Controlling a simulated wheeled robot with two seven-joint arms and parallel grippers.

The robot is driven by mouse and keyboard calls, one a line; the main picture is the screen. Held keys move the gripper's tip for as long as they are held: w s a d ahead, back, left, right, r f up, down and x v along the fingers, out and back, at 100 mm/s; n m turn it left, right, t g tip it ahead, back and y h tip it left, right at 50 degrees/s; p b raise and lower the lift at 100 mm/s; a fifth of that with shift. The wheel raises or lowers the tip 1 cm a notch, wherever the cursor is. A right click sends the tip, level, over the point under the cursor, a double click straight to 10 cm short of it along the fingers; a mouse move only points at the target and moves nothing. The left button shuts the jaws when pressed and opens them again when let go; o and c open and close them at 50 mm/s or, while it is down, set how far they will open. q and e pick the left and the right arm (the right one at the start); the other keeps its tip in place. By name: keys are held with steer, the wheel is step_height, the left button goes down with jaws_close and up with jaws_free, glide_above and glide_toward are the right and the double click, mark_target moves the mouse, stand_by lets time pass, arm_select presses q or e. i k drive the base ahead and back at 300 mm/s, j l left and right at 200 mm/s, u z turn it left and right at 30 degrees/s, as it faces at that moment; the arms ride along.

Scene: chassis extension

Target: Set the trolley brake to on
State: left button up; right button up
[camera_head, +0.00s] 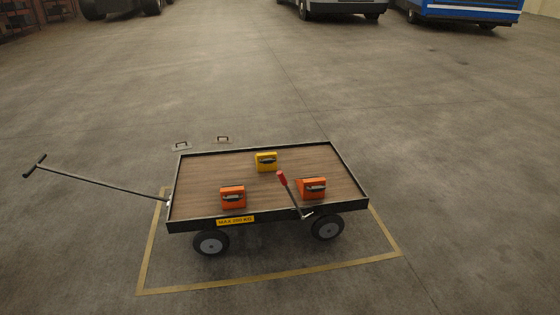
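The trolley (240,165) stands on the concrete floor, with a wooden deck, a dark metal rim and grey wheels. Its long pull handle (100,182) reaches out to the left with a crossbar at the end. A brake lever (290,194) with a red grip rises from the near side, toward the right, and leans up and to the left. No label for its on or off position can be made out. Two orange boxes and a yellow box (266,161) with dark handles sit on the deck. Neither of my grippers is in view.
A yellow floor outline (270,280) runs around the trolley. Two small flat items with handles (181,146) lie on the floor behind it. Parked vehicles, one a blue one (465,12), stand far back. The floor between is clear.

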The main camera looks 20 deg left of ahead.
mark_target(280, 174)
steer(key=i+l+u, duration=0.1)
steer(key=i+u, duration=0.3)
steer(key=i+l+u, duration=0.55)
steer(key=u, duration=0.2)
steer(key=i+l+u, duration=0.6)
steer(key=l+u, duration=0.15)
steer(key=l, duration=0.2)
steer(key=i+l+u, duration=0.1)
steer(key=l+u, duration=0.25)
steer(key=l, duration=0.15)
steer(key=i+l+u, duration=0.1)
steer(key=l+u, duration=0.3)
steer(key=l, duration=0.2)
steer(key=l+u, duration=0.2)
steer(key=l, duration=0.5)
